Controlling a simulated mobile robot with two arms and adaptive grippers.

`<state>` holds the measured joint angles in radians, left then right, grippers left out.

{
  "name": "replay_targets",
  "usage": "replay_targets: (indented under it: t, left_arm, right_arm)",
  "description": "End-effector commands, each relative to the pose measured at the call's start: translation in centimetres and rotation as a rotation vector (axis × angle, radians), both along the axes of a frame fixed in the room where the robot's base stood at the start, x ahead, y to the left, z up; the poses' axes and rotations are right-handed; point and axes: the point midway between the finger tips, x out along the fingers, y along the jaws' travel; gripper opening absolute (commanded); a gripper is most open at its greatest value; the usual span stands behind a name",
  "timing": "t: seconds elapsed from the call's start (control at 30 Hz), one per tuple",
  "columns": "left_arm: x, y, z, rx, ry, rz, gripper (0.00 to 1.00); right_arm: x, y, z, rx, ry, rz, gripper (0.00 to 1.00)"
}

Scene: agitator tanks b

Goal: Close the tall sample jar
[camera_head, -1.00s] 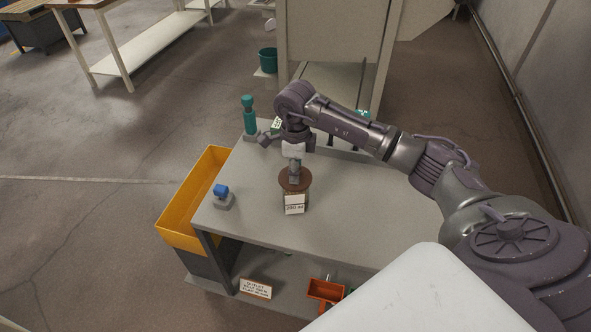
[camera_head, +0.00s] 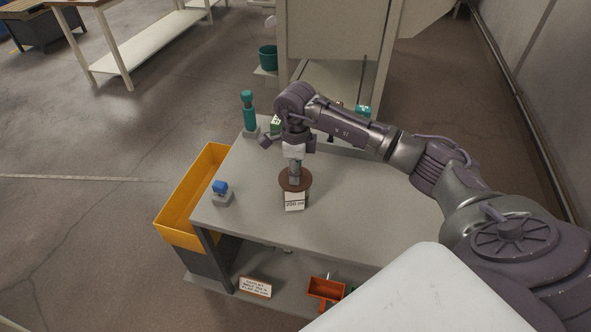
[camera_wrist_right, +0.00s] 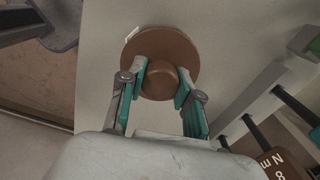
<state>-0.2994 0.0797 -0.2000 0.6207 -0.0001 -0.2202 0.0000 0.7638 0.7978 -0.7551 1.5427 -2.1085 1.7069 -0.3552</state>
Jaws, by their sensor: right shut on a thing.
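A wide, round brown lid (camera_head: 304,182) with a knob sits at the middle of the grey table, above a white label (camera_head: 294,202) that seems to be on the tall sample jar's front. The rest of the jar is hidden under the lid. My right gripper (camera_head: 295,177) points straight down and is shut on the lid's knob. In the right wrist view the brown lid (camera_wrist_right: 183,50) fills the space past the teal fingertips (camera_wrist_right: 161,82), one on each side of the knob. I cannot tell whether the lid is fully seated. My left gripper is not in view.
A blue-topped piece (camera_head: 221,188) stands left on the grey table (camera_head: 255,215), and a teal post (camera_head: 248,112) at its back left. A yellow bin (camera_head: 179,226) adjoins the left edge. An orange tray (camera_head: 325,289) is on the lower shelf. The table's front is clear.

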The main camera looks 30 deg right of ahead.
Motion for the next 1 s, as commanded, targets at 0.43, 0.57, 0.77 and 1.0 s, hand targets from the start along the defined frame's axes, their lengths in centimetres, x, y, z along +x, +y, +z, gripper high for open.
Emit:
replay_targets:
  t: [0.43, 0.57, 0.77, 1.0]
  left_arm:
    - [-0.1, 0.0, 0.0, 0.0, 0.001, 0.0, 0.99]
    - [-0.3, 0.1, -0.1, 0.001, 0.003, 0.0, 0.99]
    - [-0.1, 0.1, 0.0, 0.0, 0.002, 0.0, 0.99]
    - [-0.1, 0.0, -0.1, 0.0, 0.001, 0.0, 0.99]
  right_arm:
    - [0.0, 0.0, -0.1, 0.0, 0.0, 0.0, 0.62]
    - [0.0, 0.0, 0.3, 0.0, -0.001, 0.0, 0.62]
    - [0.1, -0.1, 3.4, -0.001, -0.006, 0.0, 0.62]
    - [0.1, 0.0, 8.5, 0.0, -0.005, 0.0, 0.62]
